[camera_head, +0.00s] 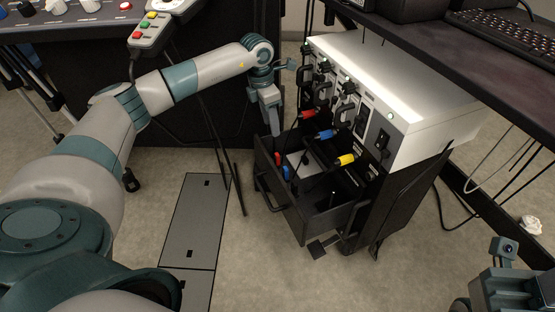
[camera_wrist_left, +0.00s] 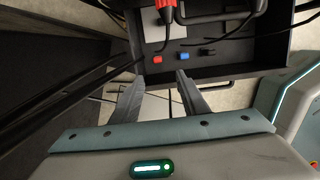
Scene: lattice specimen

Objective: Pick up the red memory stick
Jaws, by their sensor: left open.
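The red memory stick (camera_wrist_left: 157,60) lies in the open black drawer (camera_wrist_left: 230,68), close to its near wall in the left wrist view. It also shows as a small red piece at the drawer's left side in the head view (camera_head: 277,158). My left gripper (camera_wrist_left: 158,80) is open and empty, its two fingers pointing toward the stick and still apart from it. In the head view the left gripper (camera_head: 271,128) hangs above the drawer's back left corner. My right gripper (camera_head: 505,285) is partly in view at the bottom right; its fingers are not clear.
A blue stick (camera_wrist_left: 183,57) and a black stick (camera_wrist_left: 207,52) lie beside the red one. Red, blue and yellow cable plugs (camera_head: 345,159) hang over the drawer from the white-topped cabinet (camera_head: 420,85). A dark desk (camera_head: 480,50) stands at the right.

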